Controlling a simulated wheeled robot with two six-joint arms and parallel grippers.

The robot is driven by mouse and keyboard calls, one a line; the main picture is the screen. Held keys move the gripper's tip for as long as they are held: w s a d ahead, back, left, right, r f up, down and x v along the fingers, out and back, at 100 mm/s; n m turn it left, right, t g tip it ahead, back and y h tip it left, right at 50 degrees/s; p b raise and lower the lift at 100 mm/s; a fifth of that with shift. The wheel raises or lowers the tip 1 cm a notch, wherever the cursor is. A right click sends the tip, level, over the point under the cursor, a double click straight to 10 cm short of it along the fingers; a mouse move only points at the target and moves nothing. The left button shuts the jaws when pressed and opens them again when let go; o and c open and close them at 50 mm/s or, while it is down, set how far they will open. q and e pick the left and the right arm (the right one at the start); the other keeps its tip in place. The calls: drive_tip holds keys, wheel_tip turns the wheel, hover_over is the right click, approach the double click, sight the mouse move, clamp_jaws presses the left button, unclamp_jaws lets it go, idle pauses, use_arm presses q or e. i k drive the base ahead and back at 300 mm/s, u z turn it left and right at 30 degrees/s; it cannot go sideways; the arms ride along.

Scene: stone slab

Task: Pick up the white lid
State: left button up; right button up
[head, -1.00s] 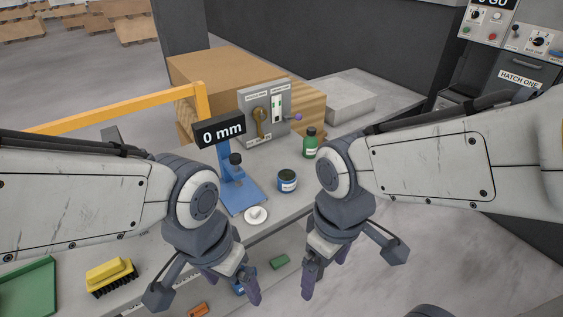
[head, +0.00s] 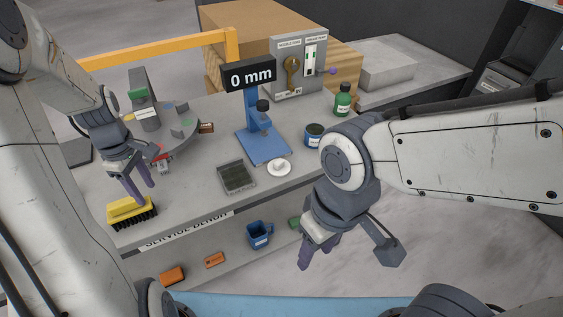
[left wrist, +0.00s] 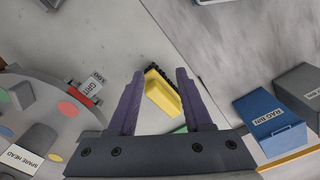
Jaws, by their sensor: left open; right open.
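My left gripper (head: 140,192) is open and empty, above the yellow brush (head: 131,211) at the bench's left end. In the left wrist view the yellow brush (left wrist: 162,92) shows between and beyond the open fingers (left wrist: 160,95). My right gripper (head: 318,256) is open and empty, in front of the bench edge, below and right of the lid. The lid is not in the left wrist view.
A dark tray (head: 237,178) lies left of the lid. A dark-lidded jar (head: 314,135) and a green bottle (head: 343,100) stand to the right. A round rack (head: 170,128) stands left. A lower shelf holds a blue mug (head: 259,235).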

sight(280, 167)
drive_tip(key=z, duration=3)
drive_tip(key=k, duration=0.7)
drive_tip(key=u, duration=1.7)
drive_tip(key=i, duration=0.5)
